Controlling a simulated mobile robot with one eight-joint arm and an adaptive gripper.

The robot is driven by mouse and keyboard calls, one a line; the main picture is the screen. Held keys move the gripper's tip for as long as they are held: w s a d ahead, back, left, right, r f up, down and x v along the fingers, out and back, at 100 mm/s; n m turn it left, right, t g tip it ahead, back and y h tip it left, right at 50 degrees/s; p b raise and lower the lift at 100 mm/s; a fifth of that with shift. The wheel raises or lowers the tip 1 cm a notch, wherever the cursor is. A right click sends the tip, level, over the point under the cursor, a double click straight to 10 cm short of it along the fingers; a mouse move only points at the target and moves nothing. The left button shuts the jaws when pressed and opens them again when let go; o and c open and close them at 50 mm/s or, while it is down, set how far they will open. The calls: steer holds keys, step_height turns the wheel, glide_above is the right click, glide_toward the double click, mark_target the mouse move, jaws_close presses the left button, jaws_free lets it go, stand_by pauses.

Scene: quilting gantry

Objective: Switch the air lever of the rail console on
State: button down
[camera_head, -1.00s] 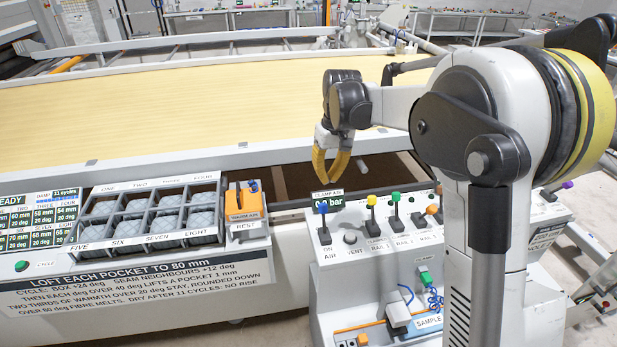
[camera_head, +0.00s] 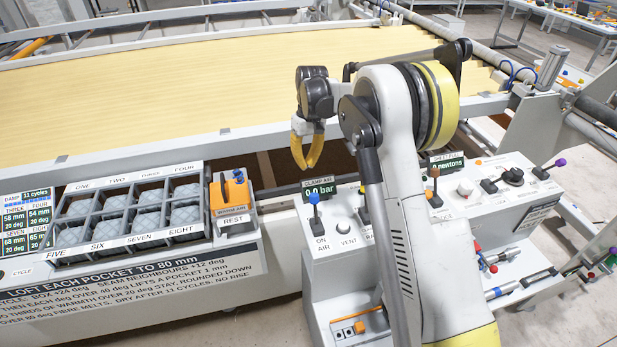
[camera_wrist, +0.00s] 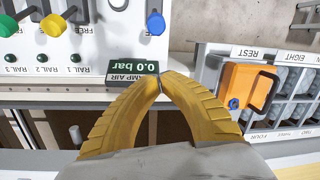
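The rail console (camera_head: 350,262) stands right of centre in the head view. Its air lever has a blue knob (camera_head: 314,198) and stands beside the words ON and AIR. In the wrist view the blue knob (camera_wrist: 155,24) is near the top centre. The clamp air display (camera_head: 318,188) reads 0.0 bar, and it also shows upside down in the wrist view (camera_wrist: 134,72). My gripper (camera_head: 307,167) has yellow fingers whose tips meet, with nothing between them. In the wrist view its tips (camera_wrist: 160,80) overlap the display's edge. In the head view it appears above the blue knob, apart from it.
A yellow lever (camera_head: 364,215) stands right of the vent knob; my arm hides the levers beyond. Left is the orange warm air unit (camera_head: 229,194) on its rest, beside a tray of quilted pockets (camera_head: 203,180). Behind lies the wide yellow quilting bed (camera_head: 190,100).

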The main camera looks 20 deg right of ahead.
mark_target(315, 209)
steer(key=f, duration=0.3)
steer(key=f+b, duration=0.1)
steer(key=f, duration=0.4)
steer(key=shift+s+a+f+b, duration=0.3)
steer(key=shift+a+f, duration=0.05)
steer(key=shift+a, duration=0.05)
steer(key=s, duration=0.3)
steer(key=shift+d+r, duration=0.4)
steer(key=shift+s+d+r, duration=0.1)
steer(key=shift+s+r, duration=0.05)
steer(key=shift+s, duration=0.15)
steer(key=shift+s+r, duration=0.1)
